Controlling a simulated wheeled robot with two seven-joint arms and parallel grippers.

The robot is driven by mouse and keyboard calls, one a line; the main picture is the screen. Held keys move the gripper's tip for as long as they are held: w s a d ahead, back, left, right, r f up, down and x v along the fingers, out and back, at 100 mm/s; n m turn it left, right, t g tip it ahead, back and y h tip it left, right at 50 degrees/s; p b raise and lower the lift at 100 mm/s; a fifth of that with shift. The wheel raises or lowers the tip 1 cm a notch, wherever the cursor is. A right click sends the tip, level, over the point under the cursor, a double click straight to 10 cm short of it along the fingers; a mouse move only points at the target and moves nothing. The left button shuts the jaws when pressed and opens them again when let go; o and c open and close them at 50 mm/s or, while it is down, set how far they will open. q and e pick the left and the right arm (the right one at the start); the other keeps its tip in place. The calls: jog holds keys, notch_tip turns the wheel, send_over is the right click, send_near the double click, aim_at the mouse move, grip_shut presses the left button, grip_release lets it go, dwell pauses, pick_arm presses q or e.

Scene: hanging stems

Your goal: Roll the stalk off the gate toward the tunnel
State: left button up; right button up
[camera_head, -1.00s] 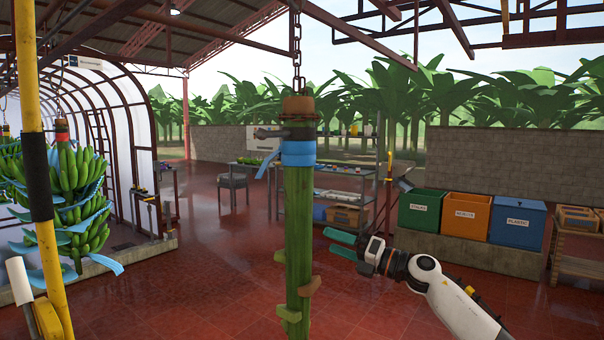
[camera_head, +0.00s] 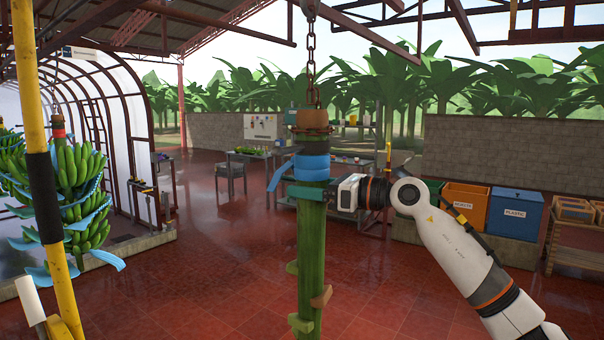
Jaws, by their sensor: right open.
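The stalk (camera_head: 311,245) is a bare green stem hanging upright from a chain (camera_head: 311,65) in the middle of the view. It has a brown top, a blue band (camera_head: 312,168) and small cut stubs low down. My right gripper (camera_head: 306,193) is at the stalk just below the blue band, coming from the right. One teal finger lies across the stalk's front; the other finger is hidden. The jaws are open, and I cannot tell whether they touch the stalk. The arched tunnel (camera_head: 104,98) with white sheeting stands at the left. My left gripper is out of view.
A yellow and black pole (camera_head: 43,170) stands at the near left, before a hanging green banana bunch (camera_head: 78,205). Orange (camera_head: 466,208) and blue (camera_head: 515,215) bins stand right, behind my arm. Red floor is open between stalk and tunnel.

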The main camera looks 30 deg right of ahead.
jog(key=shift+w+a, duration=0.3)
jog(key=shift+w, duration=0.35)
jog(key=shift+a, duration=0.1)
jog(key=c, duration=1.3)
jog(key=shift+c, duration=0.2)
